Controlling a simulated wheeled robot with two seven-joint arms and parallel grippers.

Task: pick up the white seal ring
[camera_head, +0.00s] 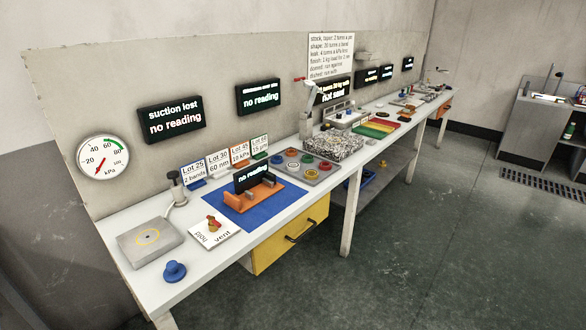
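A grey tray (324,176) with several small coloured rings or discs stands on the long white workbench, near the middle of the head view. Among them I make out a red one (326,165), a green one (308,158) and an orange one (292,152). A pale round piece shows at the tray's front half, but it is too small to tell whether it is the white seal ring. Neither of my grippers is in the view.
The bench (185,283) runs from front left to far right. A blue mat (243,215) with an orange fixture lies left of the tray, and a box of grey granular material (333,146) stands behind it. A yellow drawer (285,245) is below. The floor (420,250) to the right is clear.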

